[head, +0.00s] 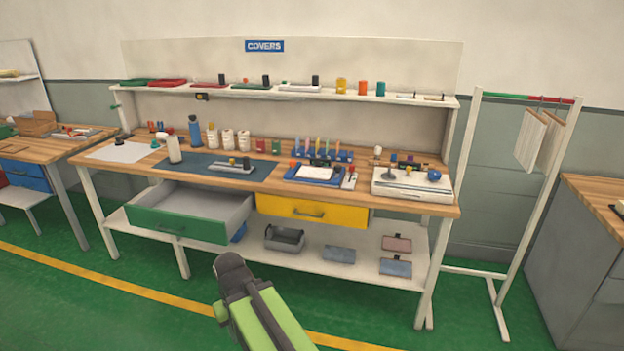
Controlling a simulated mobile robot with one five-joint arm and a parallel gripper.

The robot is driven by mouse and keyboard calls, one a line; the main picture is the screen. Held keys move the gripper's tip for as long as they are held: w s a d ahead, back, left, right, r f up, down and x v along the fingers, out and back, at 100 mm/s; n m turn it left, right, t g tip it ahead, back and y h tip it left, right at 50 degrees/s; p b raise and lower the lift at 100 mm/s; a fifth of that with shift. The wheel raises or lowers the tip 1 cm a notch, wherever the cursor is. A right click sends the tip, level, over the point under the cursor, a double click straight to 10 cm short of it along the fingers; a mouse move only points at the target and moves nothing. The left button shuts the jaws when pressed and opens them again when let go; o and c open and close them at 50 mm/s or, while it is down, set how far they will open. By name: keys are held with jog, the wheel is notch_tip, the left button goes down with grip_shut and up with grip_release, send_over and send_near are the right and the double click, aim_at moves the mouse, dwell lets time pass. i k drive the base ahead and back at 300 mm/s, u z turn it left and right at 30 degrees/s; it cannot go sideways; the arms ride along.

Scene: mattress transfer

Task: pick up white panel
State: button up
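A white panel (530,139) hangs upright from hooks on the rack at the right. A tan panel (552,142) hangs close behind it, partly covered. The rack (463,165) is a white frame with a green and red top rail. A green and dark grey part of my arm shows at the bottom middle, in front of the workbench and well left of the rack. No fingers of my gripper can be made out, so its state does not show.
A long workbench (448,210) with tools and bottles fills the middle. Its green drawer (178,222) sticks out; the yellow drawer (312,210) looks shut. A grey cabinet (575,250) stands right of the rack. Green floor is clear in front.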

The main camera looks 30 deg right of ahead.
aim_at(317, 173)
jog(key=z, duration=0.65)
jog(key=i, duration=1.15)
jog(key=z, duration=0.35)
jog(key=i, duration=1.1)
jog(key=u, duration=1.15)
jog(key=i, duration=0.8)
jog(key=u, duration=0.55)
